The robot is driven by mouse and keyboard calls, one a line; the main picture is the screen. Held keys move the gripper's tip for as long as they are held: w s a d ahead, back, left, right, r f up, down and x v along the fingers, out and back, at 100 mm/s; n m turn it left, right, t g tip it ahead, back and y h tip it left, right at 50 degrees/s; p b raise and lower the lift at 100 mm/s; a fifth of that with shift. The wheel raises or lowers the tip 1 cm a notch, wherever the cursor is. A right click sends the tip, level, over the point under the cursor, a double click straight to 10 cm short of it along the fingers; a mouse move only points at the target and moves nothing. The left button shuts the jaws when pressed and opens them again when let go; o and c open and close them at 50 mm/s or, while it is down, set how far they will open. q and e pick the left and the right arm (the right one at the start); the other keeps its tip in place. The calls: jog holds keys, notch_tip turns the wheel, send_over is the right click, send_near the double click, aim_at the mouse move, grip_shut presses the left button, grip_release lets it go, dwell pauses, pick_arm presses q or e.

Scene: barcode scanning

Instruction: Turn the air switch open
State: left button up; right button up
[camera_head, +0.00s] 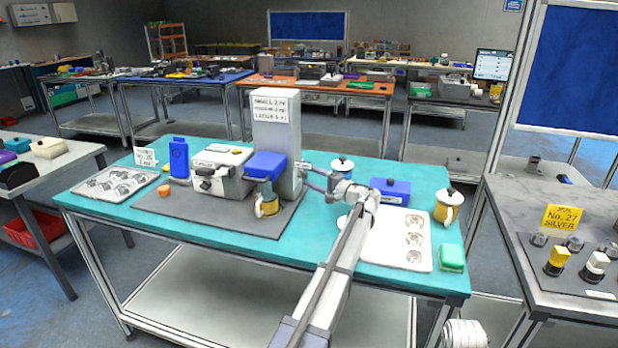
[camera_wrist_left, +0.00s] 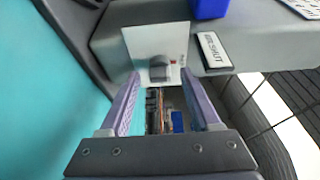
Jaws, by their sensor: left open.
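The air switch (camera_wrist_left: 160,70) is a small grey knob on a white plate (camera_wrist_left: 140,45), seen in the left wrist view. A small label beside it (camera_wrist_left: 213,50) seems to read "SHUT". In the head view the grey tower machine (camera_head: 277,140) stands on the teal table, and the switch itself cannot be made out there. My left gripper (camera_head: 310,176) is at the tower's right side. In the left wrist view its open fingers (camera_wrist_left: 160,76) point at the switch, one on each side of it in the picture; contact cannot be told. My right gripper is not in view.
A blue-topped part and yellow mug (camera_head: 267,206) stand before the tower. Right of my arm are a blue box (camera_head: 390,189), a white tray (camera_head: 385,245), a yellow mug (camera_head: 448,206) and a green sponge (camera_head: 452,257). A grey box machine (camera_head: 220,172) stands left.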

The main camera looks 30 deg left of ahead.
pick_arm(q)
jog(key=shift+a, duration=0.4)
grip_shut()
dwell(0.4)
